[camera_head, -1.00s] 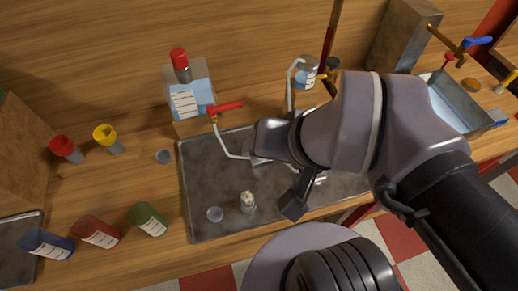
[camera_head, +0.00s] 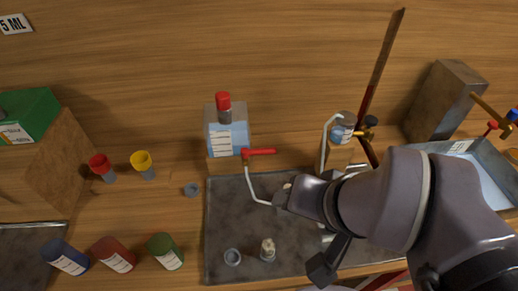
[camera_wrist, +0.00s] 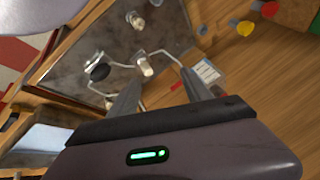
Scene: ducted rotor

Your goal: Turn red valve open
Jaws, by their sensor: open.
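A red valve handle (camera_head: 262,151) lies sideways at the top of a thin pale pipe, in front of a bottle of clear blue liquid (camera_head: 227,138) with a red cap. In the wrist view a small red piece (camera_wrist: 178,85), probably this handle, shows partly behind a finger, near the bottle's label (camera_wrist: 207,72). My gripper (camera_wrist: 163,75) is open, its two fingers spread, with nothing held between them. The bent pipe and a small pale part show beyond the fingertips. In the head view my arm hides most of my gripper, so its exact distance from the handle cannot be told.
A dark metal tray (camera_head: 222,225) lies below the pipe, with small vials on it. Another jar (camera_head: 342,128) and pipe stand to the right, near my arm. Red and yellow capped droppers (camera_head: 143,163) and several coloured bottles (camera_head: 163,250) stand left. A basin is at far right.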

